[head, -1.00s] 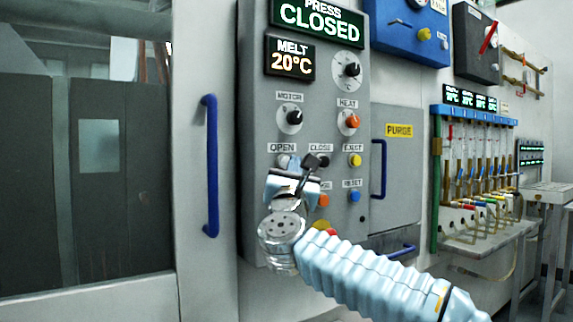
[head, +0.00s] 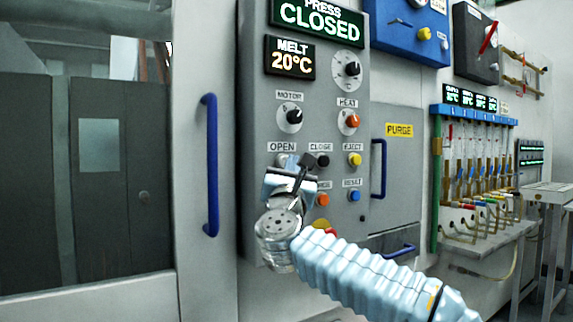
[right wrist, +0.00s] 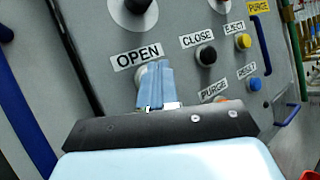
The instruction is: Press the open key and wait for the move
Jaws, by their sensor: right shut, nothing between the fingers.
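The OPEN key (head: 282,160) is a pale round button under its label on the grey control panel (head: 255,215). My right gripper (head: 290,163) is shut and empty, with its fingertips right at this key. In the right wrist view the blue fingers (right wrist: 155,85) overlap the OPEN key (right wrist: 141,76) and hide much of it. I cannot tell whether they touch it or press it in. The press display (head: 318,24) reads CLOSED, and the press door (head: 209,165) with its blue handle stands at the left. My left gripper is not in view.
The black CLOSE key (head: 323,160) is close to the right of my gripper. The yellow EJECT (head: 355,160), orange PURGE (head: 322,199) and blue RESET (head: 354,196) keys are nearby. The MELT display (head: 290,58) reads 20°C.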

